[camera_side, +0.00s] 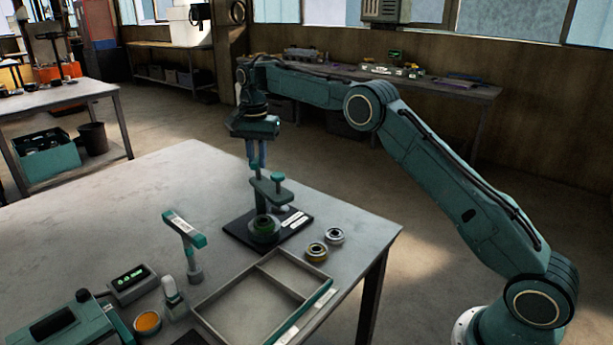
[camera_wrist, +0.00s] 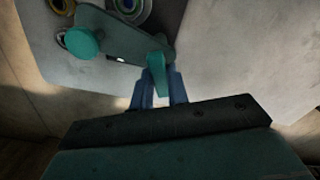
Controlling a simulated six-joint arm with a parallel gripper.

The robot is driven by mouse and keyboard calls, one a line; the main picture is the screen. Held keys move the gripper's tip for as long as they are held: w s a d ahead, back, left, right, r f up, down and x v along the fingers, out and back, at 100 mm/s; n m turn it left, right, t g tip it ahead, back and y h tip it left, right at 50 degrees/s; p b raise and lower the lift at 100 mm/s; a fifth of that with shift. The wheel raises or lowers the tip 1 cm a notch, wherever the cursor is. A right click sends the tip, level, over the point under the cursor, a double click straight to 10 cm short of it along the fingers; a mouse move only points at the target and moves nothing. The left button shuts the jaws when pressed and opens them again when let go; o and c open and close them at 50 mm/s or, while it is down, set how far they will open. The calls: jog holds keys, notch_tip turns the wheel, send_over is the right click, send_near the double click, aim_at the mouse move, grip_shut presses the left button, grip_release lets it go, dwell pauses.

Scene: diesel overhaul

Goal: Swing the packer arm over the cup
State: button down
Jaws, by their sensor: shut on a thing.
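The packer arm (camera_side: 270,188) is a grey-green flat bar on a post, with a round teal knob (camera_side: 278,176) at one end; the bar also shows in the wrist view (camera_wrist: 122,42). My gripper (camera_side: 257,166) points down at the bar's other end. In the wrist view its blue fingers (camera_wrist: 162,88) are shut on the upright teal handle (camera_wrist: 157,72). The cup (camera_side: 264,229), with a green ring, sits on a black base plate (camera_side: 290,232) below the bar. In the wrist view a ringed round part is cut off at the top edge, beside the bar. Exact alignment over the cup is unclear.
Two small ring parts (camera_side: 317,252) (camera_side: 334,237) lie right of the base plate. A divided tray (camera_side: 240,308) is in front. A teal-topped stand (camera_side: 186,235), a small display box (camera_side: 132,284) and an orange-filled dish (camera_side: 147,322) stand left. The table's back left is clear.

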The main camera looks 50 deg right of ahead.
jog(key=shift+m, duration=1.7)
jog(key=shift+m, duration=0.9)
jog(key=c, duration=1.4)
grip_release()
jog(key=shift+o, duration=0.2)
jog(key=shift+r, duration=0.15)
